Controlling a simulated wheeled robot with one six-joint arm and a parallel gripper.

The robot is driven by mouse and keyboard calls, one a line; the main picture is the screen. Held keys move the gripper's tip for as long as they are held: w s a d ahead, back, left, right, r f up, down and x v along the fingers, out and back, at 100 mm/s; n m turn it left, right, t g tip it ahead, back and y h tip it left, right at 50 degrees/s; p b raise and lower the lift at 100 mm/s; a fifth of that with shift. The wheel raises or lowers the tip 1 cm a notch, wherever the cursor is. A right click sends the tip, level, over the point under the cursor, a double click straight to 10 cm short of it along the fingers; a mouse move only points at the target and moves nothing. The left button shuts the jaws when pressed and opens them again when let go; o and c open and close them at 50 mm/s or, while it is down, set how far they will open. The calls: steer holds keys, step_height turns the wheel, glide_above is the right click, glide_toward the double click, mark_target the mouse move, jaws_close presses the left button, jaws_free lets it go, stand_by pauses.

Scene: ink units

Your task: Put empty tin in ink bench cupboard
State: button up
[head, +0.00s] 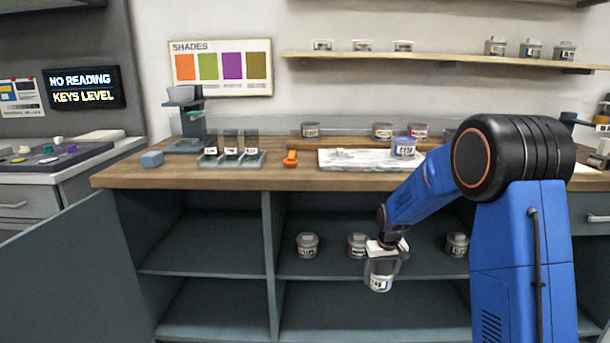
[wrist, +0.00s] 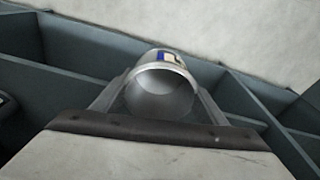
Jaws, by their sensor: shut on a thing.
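My gripper (head: 381,262) is shut on a grey metal tin (head: 380,282) with a white label, held in front of the ink bench cupboard. In the wrist view the tin (wrist: 160,95) sits between the two fingers, with its open mouth showing a bare grey inside. The cupboard (head: 271,265) under the wooden bench top is open, with dark grey-green shelves on both sides of an upright divider. The tin is in front of the right compartment, near the height of its middle shelf. The cupboard's right part is hidden behind my blue arm.
Lidded tins stand on the right compartment's shelf: one at left (head: 307,245), one beside my gripper (head: 357,245), one at right (head: 457,245). The left compartment's shelf (head: 205,255) is bare. An open door panel (head: 60,275) juts out at left.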

steer(key=s+d+f, duration=0.1)
steer(key=s+f, duration=0.1)
steer(key=f, duration=1)
steer(key=s+d+f+m, duration=0.1)
steer(key=s+f, duration=0.1)
steer(key=f, duration=1)
steer(key=shift+s+d+m, duration=0.15)
steer(key=shift+d+m, duration=0.15)
steer(key=shift+d, duration=0.1)
